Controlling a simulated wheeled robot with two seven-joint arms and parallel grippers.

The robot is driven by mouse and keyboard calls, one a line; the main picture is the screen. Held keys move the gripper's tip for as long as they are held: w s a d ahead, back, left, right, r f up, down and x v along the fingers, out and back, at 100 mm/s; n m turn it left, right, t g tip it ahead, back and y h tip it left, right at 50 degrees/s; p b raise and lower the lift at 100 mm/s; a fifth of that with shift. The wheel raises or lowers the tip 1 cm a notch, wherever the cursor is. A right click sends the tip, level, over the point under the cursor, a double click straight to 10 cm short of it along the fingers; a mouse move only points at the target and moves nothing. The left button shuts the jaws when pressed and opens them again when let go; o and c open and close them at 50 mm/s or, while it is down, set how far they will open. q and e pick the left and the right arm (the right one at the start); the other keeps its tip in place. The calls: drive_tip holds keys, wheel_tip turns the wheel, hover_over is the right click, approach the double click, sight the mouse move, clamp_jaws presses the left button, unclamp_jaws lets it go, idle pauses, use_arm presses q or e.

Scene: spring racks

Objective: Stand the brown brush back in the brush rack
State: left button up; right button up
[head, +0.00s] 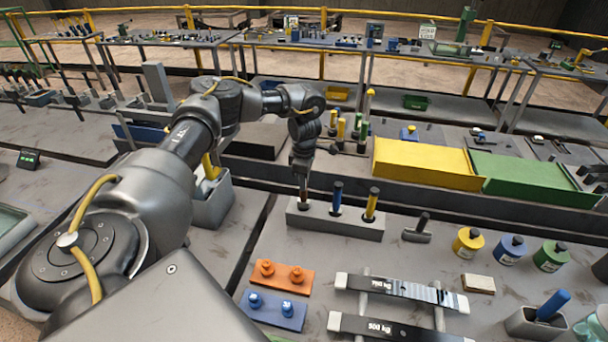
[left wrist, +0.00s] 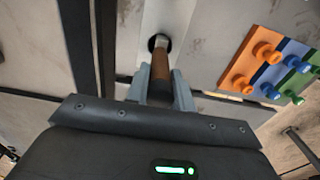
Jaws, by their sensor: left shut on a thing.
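The brush rack (head: 335,222) is a grey block on the bench, and its light top also shows in the left wrist view (left wrist: 186,20). A blue brush (head: 337,196) and a yellow brush (head: 371,202) stand in its middle and right holes. My left gripper (head: 303,180) is shut on the brown brush (head: 303,194), over the rack's left end. In the left wrist view, the brown brush (left wrist: 172,78) sits between the fingers, its lower end at the dark round hole. I cannot tell how deep it goes. My right gripper is out of view.
A hammer-like tool (head: 418,229) lies right of the rack. An orange plate (head: 281,276) and a blue plate (head: 273,309) with knobs lie in front. Yellow (head: 428,163) and green (head: 520,178) bins stand behind. A grey container (head: 213,202) stands to the left.

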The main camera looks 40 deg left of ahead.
use_arm(q)
drive_tip(key=shift+f+b, duration=0.6)
drive_tip(key=shift+f, duration=0.45)
drive_tip(key=o, duration=1.1)
drive_tip(key=shift+c, duration=0.2)
drive_tip(key=shift+o, duration=0.3)
drive_tip(key=o, duration=0.4)
drive_tip(key=shift+r, duration=0.2)
drive_tip(key=shift+r+p, duration=2.9)
drive_tip(key=shift+r, duration=0.5)
drive_tip(key=shift+s, duration=0.1)
